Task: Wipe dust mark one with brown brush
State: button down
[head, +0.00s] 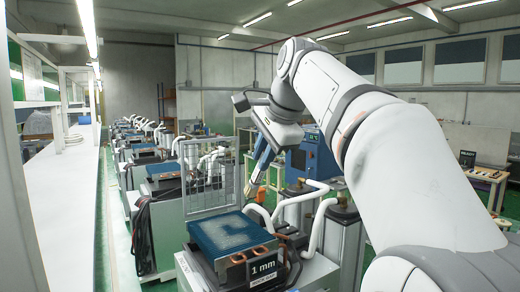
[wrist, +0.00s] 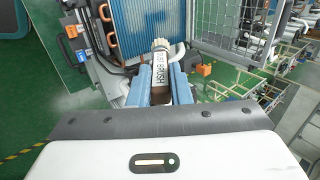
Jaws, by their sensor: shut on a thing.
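My gripper (head: 258,172) hangs above and behind the blue screen surface (head: 215,234) of the nearest unit. In the wrist view my gripper (wrist: 162,74) is shut on the brush (wrist: 160,66), between its two blue fingers. The brush has a pale label reading BRUSH, a brown lower part and cream bristles pointing away from me. The bristles overlap the near edge of the blue surface (wrist: 133,12) in that view; I cannot tell whether they touch it. A paler patch (head: 236,228) shows on the surface, perhaps dust; its outline is unclear.
A wire mesh panel (head: 209,175) stands upright behind the surface. Copper pipes (wrist: 107,42) and a "1 mm" sign (head: 263,267) are on its side. White hoses (head: 318,222) stand to the right. A long white bench (head: 65,210) runs along the left, with more units behind.

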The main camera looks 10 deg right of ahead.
aim_at(263, 177)
jog(key=shift+w+f+b, duration=0.35)
jog(key=shift+w, duration=0.05)
jog(key=f+b, duration=0.4)
jog(key=shift+s+f, duration=0.1)
jog(key=shift+s, duration=0.1)
